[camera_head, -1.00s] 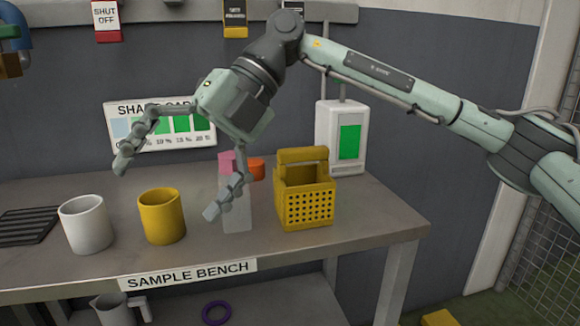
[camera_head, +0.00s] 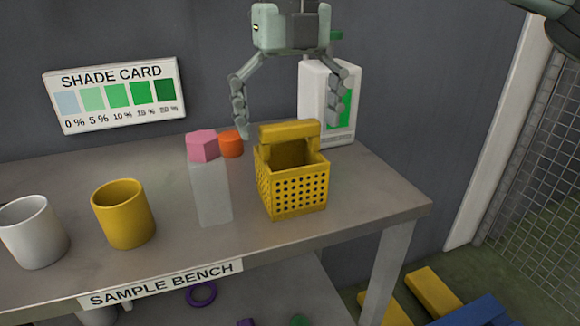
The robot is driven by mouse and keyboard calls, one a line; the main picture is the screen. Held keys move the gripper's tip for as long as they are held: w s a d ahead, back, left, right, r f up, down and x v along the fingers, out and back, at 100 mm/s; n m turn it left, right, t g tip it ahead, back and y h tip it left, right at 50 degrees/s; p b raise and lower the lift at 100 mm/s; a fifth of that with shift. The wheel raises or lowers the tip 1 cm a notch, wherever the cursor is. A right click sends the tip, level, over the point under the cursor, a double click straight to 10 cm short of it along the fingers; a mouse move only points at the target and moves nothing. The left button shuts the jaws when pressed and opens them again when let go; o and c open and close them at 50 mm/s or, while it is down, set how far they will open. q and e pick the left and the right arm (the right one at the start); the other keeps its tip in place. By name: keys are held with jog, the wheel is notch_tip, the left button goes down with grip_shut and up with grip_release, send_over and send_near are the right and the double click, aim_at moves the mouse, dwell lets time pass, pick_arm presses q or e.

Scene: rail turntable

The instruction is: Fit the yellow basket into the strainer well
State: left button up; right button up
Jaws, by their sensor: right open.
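The yellow basket (camera_head: 292,188) stands upright on the sample bench (camera_head: 385,205), near its right end. It has perforated sides, an open top and a thick raised handle block (camera_head: 290,131) at its back. My right gripper (camera_head: 290,130) is open and empty. It hangs above the basket with its fingers pointing down, one to the left of the handle and one to the right. I cannot tell whether either finger touches the basket. My left gripper is not in view. I see no strainer well in this view.
A clear bottle with a pink cap (camera_head: 203,146) stands close left of the basket, with an orange-capped thing (camera_head: 231,144) behind. A white box with a green panel (camera_head: 328,100) is behind right. Yellow (camera_head: 124,213) and white (camera_head: 32,231) mugs stand left.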

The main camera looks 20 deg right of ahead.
jog(key=shift+f, duration=0.45)
jog(key=shift+c, duration=0.2)
jog(key=shift+r, duration=0.1)
jog(key=c, duration=1.9)
